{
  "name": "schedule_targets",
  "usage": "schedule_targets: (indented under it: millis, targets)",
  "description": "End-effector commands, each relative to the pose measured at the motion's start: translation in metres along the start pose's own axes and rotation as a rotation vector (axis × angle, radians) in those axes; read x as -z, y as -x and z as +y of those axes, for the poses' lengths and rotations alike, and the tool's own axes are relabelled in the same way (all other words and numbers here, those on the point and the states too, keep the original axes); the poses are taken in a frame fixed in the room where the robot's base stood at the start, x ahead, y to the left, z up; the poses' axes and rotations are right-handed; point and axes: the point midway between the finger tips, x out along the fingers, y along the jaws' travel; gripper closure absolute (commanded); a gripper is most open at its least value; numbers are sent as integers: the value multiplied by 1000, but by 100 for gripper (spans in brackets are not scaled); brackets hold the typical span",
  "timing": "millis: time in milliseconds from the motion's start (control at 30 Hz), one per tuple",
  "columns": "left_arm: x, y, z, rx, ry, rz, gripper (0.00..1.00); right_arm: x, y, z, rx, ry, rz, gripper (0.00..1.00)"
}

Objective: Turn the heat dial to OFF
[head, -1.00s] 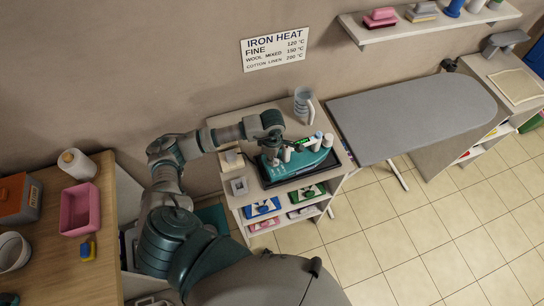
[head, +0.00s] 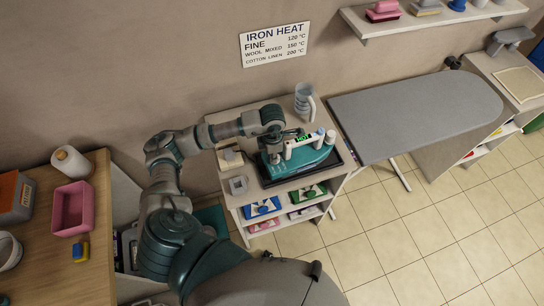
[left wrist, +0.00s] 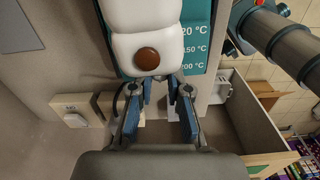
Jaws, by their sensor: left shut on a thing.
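A teal iron (head: 314,158) with a white handle sits on a dark tray on a low cabinet. A green display on the handle reads HOT. My left gripper (head: 284,146) is at the iron's left end. In the left wrist view, the gripper (left wrist: 160,84) has its fingers at the near end of the white handle (left wrist: 142,28), which carries a round brown cap (left wrist: 147,59). A teal temperature scale (left wrist: 195,45) shows beside it. The gripper is shut on part of the iron. The heat dial itself cannot be made out. My right gripper is not in view.
A clear jug (head: 304,102) stands behind the iron. A small light-grey square block (head: 238,185) lies on the cabinet's left. The ironing board (head: 415,112) is to the right. A wall sign (head: 274,44) lists iron heats. A wooden table with a pink bin (head: 72,208) is far left.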

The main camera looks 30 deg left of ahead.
Motion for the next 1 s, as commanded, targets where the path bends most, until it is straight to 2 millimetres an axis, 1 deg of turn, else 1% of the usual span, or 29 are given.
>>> schedule_targets:
  millis: [100, 333, 867, 900, 1000]
  targets:
    - [-1, 0, 0, -2, 66, -6, 100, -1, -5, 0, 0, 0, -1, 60]
    - [-1, 1, -1, -1, 152, -5, 100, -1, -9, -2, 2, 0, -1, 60]
    - [-1, 2, 0, -2, 183, -5, 100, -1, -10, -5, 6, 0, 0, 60]
    - [-1, 2, 0, -2, 183, -5, 81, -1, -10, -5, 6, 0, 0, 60]
    - [-1, 2, 0, -2, 182, -4, 58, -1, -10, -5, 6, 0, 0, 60]
